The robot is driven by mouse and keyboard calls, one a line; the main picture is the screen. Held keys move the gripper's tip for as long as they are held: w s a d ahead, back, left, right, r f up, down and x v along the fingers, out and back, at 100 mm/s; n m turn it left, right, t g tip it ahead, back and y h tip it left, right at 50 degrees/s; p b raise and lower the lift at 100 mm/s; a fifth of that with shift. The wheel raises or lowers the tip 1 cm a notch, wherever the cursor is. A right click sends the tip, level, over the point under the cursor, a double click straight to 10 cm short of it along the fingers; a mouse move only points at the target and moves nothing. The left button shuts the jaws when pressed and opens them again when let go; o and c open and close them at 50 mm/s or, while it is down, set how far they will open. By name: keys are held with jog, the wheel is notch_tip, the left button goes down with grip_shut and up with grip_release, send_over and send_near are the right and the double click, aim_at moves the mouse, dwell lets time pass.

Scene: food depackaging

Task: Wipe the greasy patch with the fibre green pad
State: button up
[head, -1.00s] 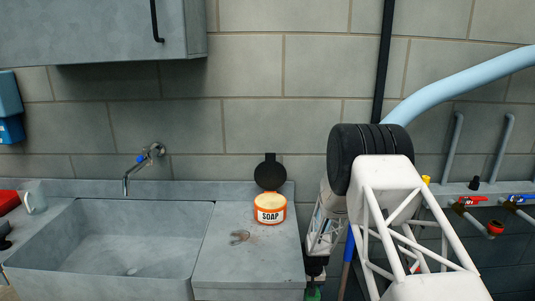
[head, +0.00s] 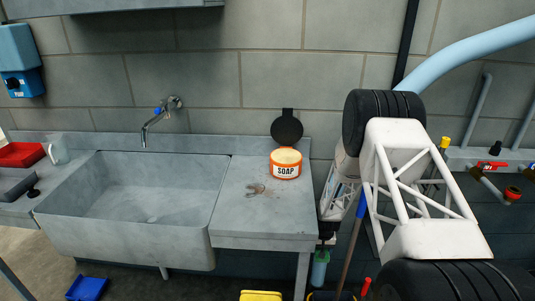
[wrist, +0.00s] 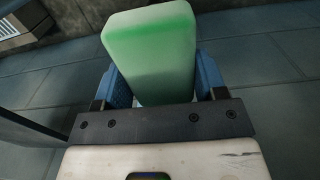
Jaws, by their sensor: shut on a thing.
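A green pad (wrist: 150,55), block-shaped with rounded edges, is held between the blue fingers of my gripper (wrist: 165,78) in the wrist view. In the head view my gripper (head: 321,258) hangs low just right of the counter's front edge, with the pad (head: 319,272) small at its lower end. A small brownish, curved mark (head: 254,190) lies on the counter top (head: 235,215), left of my gripper and apart from it. It looks like the greasy patch, but it is too small to be sure.
A sink (head: 140,215) with a wall tap (head: 160,118) is to the left. A yellow container (head: 261,296) is below the counter.

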jog(key=shift+r, duration=0.15)
jog(key=shift+w+r, duration=0.15)
jog(key=shift+r, duration=0.45)
jog(key=s+a+r+n, duration=0.1)
jog(key=a+r, duration=0.1)
jog(key=r, duration=1.8)
jog(key=s+a+r+n, duration=0.1)
jog(key=r, duration=1.9)
jog(key=s+a+r+m, duration=0.1)
jog(key=a+r, duration=0.1)
jog(key=a, duration=1.2)
jog(key=s+a+r+m, duration=0.1)
jog(key=s+a, duration=0.1)
jog(key=a, duration=1.2)
jog(key=shift+r, duration=0.4)
jog(key=shift+f, duration=0.15)
